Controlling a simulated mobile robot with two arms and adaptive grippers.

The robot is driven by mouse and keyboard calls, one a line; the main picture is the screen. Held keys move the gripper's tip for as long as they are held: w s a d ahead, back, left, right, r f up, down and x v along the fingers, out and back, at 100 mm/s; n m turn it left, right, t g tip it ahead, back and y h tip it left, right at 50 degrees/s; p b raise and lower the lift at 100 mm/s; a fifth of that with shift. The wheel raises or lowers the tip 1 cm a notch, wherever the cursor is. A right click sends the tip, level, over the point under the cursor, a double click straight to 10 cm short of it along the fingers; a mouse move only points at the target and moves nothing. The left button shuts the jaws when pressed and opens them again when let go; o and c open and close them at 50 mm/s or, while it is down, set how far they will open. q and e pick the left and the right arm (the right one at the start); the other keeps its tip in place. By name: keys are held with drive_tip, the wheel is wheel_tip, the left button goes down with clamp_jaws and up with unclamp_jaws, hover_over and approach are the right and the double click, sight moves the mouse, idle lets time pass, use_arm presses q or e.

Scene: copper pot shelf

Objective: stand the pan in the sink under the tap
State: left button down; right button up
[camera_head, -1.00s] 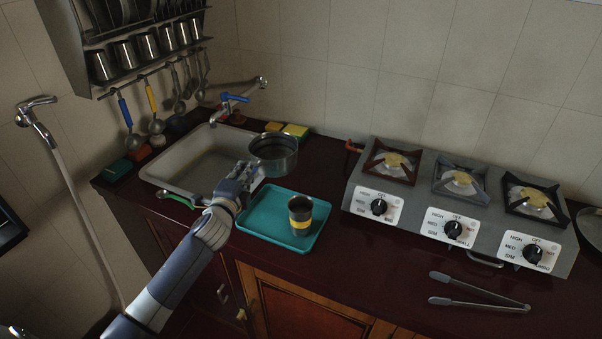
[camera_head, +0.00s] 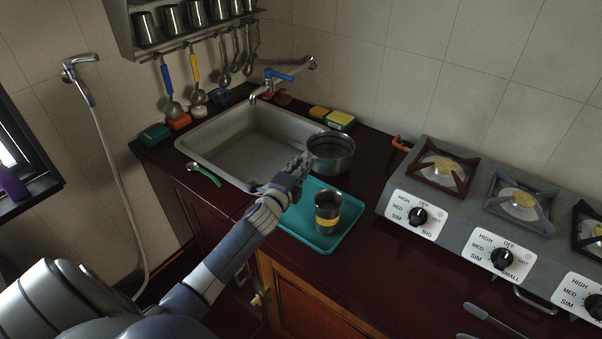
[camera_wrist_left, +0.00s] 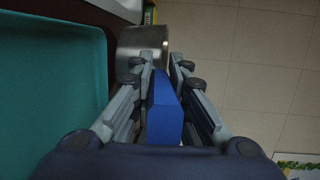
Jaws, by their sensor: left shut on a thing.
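The steel pan (camera_head: 331,155) is held upright by my left gripper (camera_head: 297,168), above the counter between the sink's right rim and the teal tray. In the left wrist view the gripper (camera_wrist_left: 168,85) is shut on the pan's blue handle (camera_wrist_left: 165,112), with the pan's metal body (camera_wrist_left: 143,42) beyond the fingertips. The sink (camera_head: 215,126) is empty and lies left of the pan. The tap (camera_head: 280,77), with a blue lever, reaches over the sink's back edge. My right gripper is not in view.
Sponges (camera_head: 340,121) sit behind the pan. A green spoon (camera_head: 204,174) lies by the sink's front rim. The stove (camera_head: 480,205) is at right. Utensils hang above the sink.

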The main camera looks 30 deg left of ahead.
use_arm(q)
drive_tip(key=shift+f, duration=1.05)
drive_tip(key=c, duration=1.6)
unclamp_jaws()
drive_tip(key=shift+f, duration=0.1)
drive_tip(key=shift+o, duration=0.2)
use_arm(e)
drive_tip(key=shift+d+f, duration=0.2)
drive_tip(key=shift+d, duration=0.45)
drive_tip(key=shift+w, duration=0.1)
use_arm(q)
drive_tip(key=shift+s, duration=0.1)
drive_tip(key=b+v, duration=0.1)
drive_tip(key=v, duration=1)
drive_tip(key=shift+s+d+r, duration=0.15)
drive_tip(key=shift+s+r, duration=0.15)
drive_tip(key=shift+s, duration=0.15)
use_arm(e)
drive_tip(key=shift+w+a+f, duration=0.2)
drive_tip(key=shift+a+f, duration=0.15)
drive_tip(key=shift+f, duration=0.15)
